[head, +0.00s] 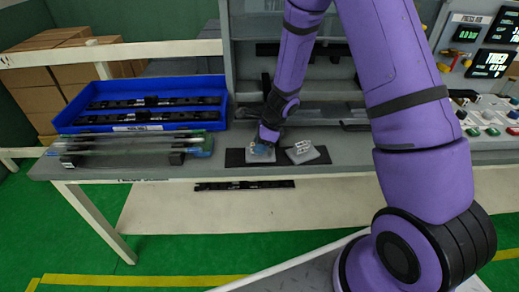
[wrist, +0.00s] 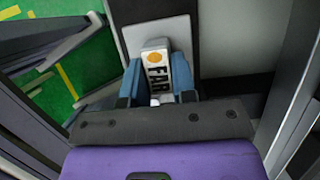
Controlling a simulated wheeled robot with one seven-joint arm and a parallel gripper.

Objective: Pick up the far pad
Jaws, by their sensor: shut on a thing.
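The far pad is a pale grey square plate (wrist: 181,28) with an upright grip block (wrist: 156,72) marked "FAR" and an orange dot. In the wrist view the blue fingers of my gripper (wrist: 157,66) are shut on that block, one on each side. In the head view the same pad (head: 262,157) is at the left part of a black mat, mostly covered by my gripper (head: 260,149). I cannot tell whether it still touches the mat. A second pale pad (head: 305,153) lies to its right; its lettering is too small to read.
The black mat (head: 234,158) lies at the bench's front edge. A blue tray (head: 219,104) with black trim strips stands at the left, behind a clear-topped fixture (head: 135,145). A grey rack stands behind my gripper. A control panel (head: 487,65) is at the right.

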